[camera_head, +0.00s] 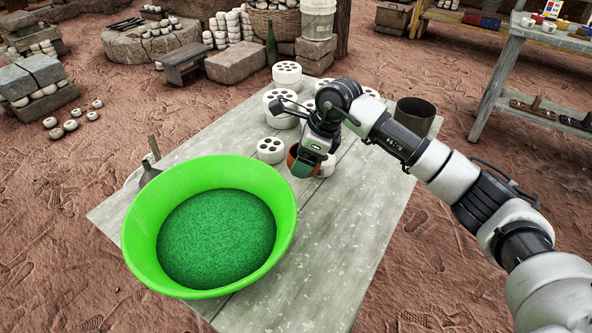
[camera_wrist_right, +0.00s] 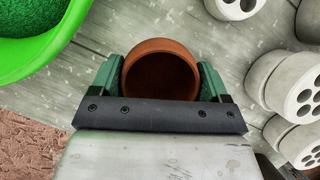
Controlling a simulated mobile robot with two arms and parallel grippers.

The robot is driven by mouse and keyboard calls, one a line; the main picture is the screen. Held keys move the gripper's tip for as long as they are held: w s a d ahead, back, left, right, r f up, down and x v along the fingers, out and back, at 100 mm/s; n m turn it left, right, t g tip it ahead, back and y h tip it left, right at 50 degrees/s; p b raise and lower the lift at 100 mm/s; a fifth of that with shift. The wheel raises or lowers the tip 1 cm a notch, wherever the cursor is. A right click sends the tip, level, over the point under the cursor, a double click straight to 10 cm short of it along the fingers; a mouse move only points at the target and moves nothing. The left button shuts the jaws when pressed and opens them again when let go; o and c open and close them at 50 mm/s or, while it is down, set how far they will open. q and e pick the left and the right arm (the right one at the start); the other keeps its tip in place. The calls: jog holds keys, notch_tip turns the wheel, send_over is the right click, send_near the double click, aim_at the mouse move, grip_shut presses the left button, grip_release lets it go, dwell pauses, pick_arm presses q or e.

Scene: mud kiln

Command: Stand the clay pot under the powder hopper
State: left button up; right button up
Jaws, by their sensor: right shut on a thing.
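The clay pot (camera_wrist_right: 160,78) is a small brown-orange round pot, seen from above with its open mouth in the right wrist view. My right gripper (camera_wrist_right: 160,84) is shut on it, with one green finger on each side. In the head view the pot (camera_head: 292,156) shows as a sliver beside the right gripper (camera_head: 303,164), which hides most of it. It is over the grey table (camera_head: 335,250); I cannot tell whether it touches the top. A large green basin (camera_head: 283,190) holding green powder is at the table's left. I see nothing clearly recognizable as the powder hopper.
Several white cylinders with holes (camera_head: 270,150) stand close around the gripper and behind it. A dark cylindrical container (camera_head: 415,117) stands at the table's right back corner. A trowel-like tool (camera_head: 149,172) is behind the basin. The table's front right is clear.

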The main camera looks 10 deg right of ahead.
jog(key=w+d+r, duration=0.2)
jog(key=d+r, duration=0.4)
jog(key=d, duration=0.3)
jog(key=s+a+f+n+g+h, duration=0.1)
jog(key=s+f+n+g, duration=0.1)
jog(key=s+n, duration=0.3)
jog(key=s+a+f+n+g+h, duration=0.1)
jog(key=s+f+n+g, duration=0.1)
jog(key=s+n, duration=0.3)
jog(key=s+a+f+n+g+h, duration=0.1)
jog(key=s+n, duration=0.4)
jog(key=n, duration=0.7)
jog(key=shift+a+f+g+h, duration=0.2)
jog(key=shift+f+g, duration=0.15)
jog(key=shift+f, duration=0.15)
jog(key=shift+a+f+g+h, duration=0.2)
jog(key=shift+f+g, duration=0.15)
jog(key=shift+f, duration=0.15)
pick_arm(q)
jog(key=s+a+g+p, duration=0.1)
jog(key=s+a+p, duration=0.1)
jog(key=s+p, duration=1.4)
jog(key=shift+a, duration=0.4)
pick_arm(e)
jog(key=s+r, duration=0.8)
jog(key=r, duration=0.5)
jog(key=shift+s+n, duration=0.15)
jog(key=shift+n, duration=0.15)
jog(key=shift+f, duration=0.1)
